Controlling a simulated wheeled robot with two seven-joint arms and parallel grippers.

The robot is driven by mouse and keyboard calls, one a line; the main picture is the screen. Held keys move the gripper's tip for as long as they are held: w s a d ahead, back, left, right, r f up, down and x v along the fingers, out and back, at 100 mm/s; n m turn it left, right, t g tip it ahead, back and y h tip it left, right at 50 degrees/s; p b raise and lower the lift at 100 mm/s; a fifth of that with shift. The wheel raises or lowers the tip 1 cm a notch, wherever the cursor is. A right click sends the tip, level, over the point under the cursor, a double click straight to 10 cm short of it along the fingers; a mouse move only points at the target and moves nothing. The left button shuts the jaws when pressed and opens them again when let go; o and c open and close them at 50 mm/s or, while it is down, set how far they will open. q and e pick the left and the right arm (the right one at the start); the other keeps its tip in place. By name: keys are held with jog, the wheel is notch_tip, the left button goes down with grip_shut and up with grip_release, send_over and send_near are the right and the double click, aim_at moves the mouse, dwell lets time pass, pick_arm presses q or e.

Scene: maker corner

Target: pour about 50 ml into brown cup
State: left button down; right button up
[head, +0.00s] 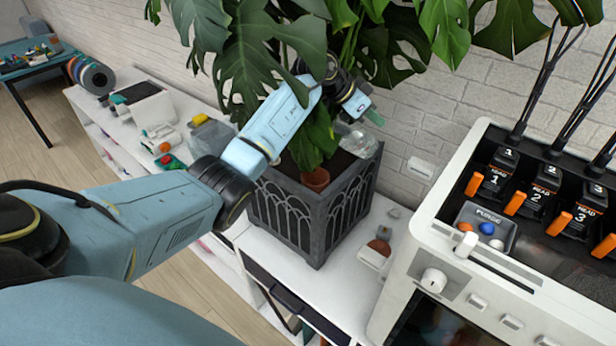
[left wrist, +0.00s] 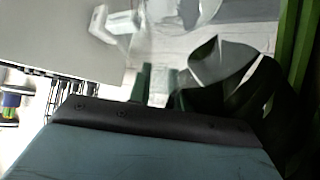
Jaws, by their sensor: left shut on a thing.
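A small brown cup (head: 315,179) stands on the dark soil inside the grey planter (head: 300,225), under the plant's leaves. My left gripper (head: 368,112) is above the planter's back right part, behind and to the right of the brown cup, partly covered by leaves. It is shut on a clear vessel (head: 358,142), which hangs just below the fingers and looks tilted. The clear vessel also shows beyond the fingertips in the left wrist view (left wrist: 165,45). I cannot make out its liquid level or any stream. My right gripper is not in view.
Large monstera leaves (head: 250,55) hang around my left gripper and forearm. A white printer-like machine (head: 440,235) with numbered heads stands at the right. A white shelf (head: 345,290) carries the planter; small items lie beside it.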

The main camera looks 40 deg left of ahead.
aim_at(359, 135)
pick_arm(q)
jog(key=shift+s+a+t+h, duration=0.2)
jog(key=shift+t+h, duration=0.1)
jog(key=shift+t, duration=0.1)
jog(key=shift+s, duration=0.15)
jog(key=shift+s+a+t+h, duration=0.45)
jog(key=shift+t+h, duration=0.15)
jog(key=shift+t, duration=0.2)
jog(key=shift+s+a+f+t, duration=0.15)
jog(key=shift+s+f+t, duration=0.1)
jog(key=shift+f+t, duration=0.15)
dwell(1.5)
jog(key=shift+s+f+h+b, duration=0.15)
jog(key=shift+h+b, duration=0.25)
jog(key=shift+b, duration=0.55)
jog(key=shift+f, duration=0.1)
